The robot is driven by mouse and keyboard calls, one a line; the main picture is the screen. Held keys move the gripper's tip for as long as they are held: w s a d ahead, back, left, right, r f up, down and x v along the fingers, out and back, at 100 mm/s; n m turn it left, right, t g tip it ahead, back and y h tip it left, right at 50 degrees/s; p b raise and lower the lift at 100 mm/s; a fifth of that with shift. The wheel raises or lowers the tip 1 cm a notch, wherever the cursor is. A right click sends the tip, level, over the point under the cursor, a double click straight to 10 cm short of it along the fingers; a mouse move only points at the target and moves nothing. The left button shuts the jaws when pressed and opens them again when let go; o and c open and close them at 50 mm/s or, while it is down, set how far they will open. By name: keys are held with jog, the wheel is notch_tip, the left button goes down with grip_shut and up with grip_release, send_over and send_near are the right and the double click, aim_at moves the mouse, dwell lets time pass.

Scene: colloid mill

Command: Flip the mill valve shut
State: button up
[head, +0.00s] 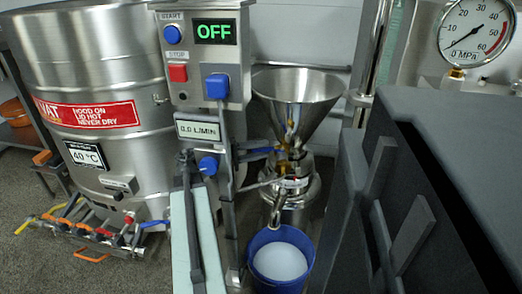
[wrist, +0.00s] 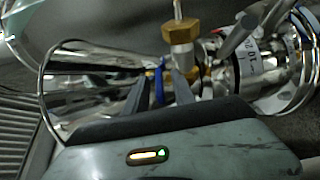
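The mill (head: 291,185) stands behind my arm in the head view, with a steel funnel (head: 298,100) on top. Its valve has a brass body (head: 282,160) below the funnel and a blue lever (head: 262,150) pointing left. In the wrist view the brass fitting (wrist: 181,45) is at upper middle and the blue lever (wrist: 158,84) is left of it. My gripper (wrist: 165,97) is open, with its dark fingers on either side of the lever. Gaps show beside the lever; contact is unclear.
A control post with an OFF display (head: 214,31) and a 0.0 L/MIN readout (head: 198,130) stands left of the mill. A blue bucket (head: 266,238) of white liquid sits below. A steel vat (head: 100,90) is left; a pressure gauge (head: 474,30) is upper right.

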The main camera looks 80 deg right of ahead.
jog(key=shift+s+d, duration=0.15)
jog(key=shift+s, duration=0.1)
grip_shut()
dwell(1.3)
